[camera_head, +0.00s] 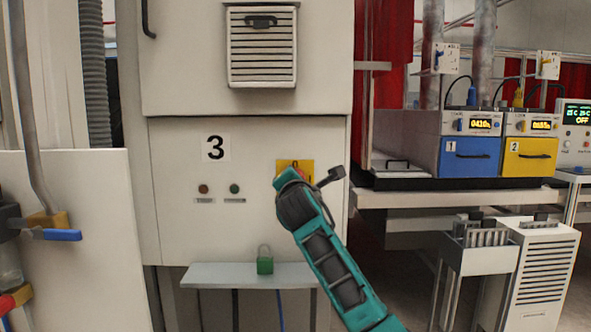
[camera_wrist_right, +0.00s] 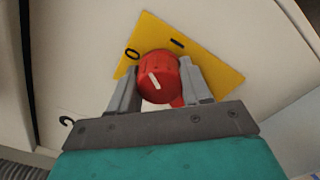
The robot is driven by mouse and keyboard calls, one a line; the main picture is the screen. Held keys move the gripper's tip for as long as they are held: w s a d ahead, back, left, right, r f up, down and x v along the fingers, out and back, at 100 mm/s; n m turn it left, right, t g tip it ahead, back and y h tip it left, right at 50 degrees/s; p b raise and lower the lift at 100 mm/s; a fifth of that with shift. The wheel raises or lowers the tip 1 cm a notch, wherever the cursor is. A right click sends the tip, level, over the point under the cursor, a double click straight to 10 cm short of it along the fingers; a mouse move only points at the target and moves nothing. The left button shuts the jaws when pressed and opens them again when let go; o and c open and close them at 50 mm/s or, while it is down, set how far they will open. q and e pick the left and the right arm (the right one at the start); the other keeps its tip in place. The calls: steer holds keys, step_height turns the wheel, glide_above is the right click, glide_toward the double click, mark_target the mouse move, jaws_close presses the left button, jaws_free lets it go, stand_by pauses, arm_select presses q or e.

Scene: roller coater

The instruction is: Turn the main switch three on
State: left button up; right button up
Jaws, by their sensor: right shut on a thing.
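Main switch three is a red knob (camera_wrist_right: 160,72) on a yellow plate (camera_wrist_right: 217,70) marked 0 and I in the right wrist view. Its white mark leans up and left, more toward the 0 than the I. My right gripper (camera_wrist_right: 159,84) has one finger on each side of the knob and is shut on it. My left gripper is not in view.
Two small indicator lights (camera_head: 219,189) sit on the panel left of the switch. A green padlock (camera_head: 265,264) stands on a narrow shelf (camera_head: 215,274) below. A bench with blue (camera_head: 468,157) and yellow (camera_head: 528,157) units is at the right.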

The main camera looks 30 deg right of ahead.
steer(key=shift+r+m+p, duration=0.2)
steer(key=shift+m+p, duration=0.4)
steer(key=shift+m, duration=0.4)
steer(key=m+p, duration=0.1)
steer(key=m, duration=0.2)
steer(key=shift+f+m+p, duration=0.1)
steer(key=shift+m+p, duration=0.2)
steer(key=shift+p, duration=0.05)
steer(key=m, duration=0.2)
steer(key=shift+m+p, duration=0.3)
steer(key=shift+p, duration=0.05)
steer(key=shift+f+m, duration=0.1)
steer(key=shift+m, duration=1.3)
steer(key=o, duration=1.1)
steer(key=shift+c, duration=0.2)
